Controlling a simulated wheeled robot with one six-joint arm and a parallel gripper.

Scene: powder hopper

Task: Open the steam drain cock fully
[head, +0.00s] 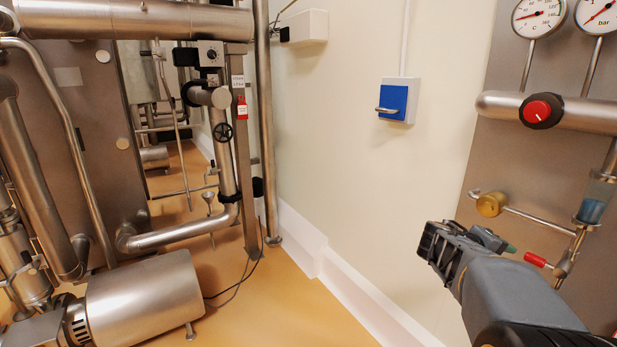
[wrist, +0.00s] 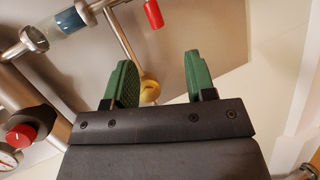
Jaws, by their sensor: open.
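A small lever with a red sleeve (head: 538,260) sits on the thin pipe at the lower right of the head view; it looks like the drain cock's handle. The red sleeve also shows at the top of the wrist view (wrist: 153,14). My gripper (head: 497,241) is left of the lever in the head view, apart from it. In the wrist view its two green fingers (wrist: 160,68) are spread with nothing held between them. The cock's body is partly hidden behind my arm in the head view.
A brass fitting (head: 490,204) on a thin pipe is near my gripper; it shows between the fingers in the wrist view (wrist: 149,90). A sight glass (head: 594,200), a red knob (head: 540,110) and two gauges are above. A blue switch (head: 393,100) is on the wall.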

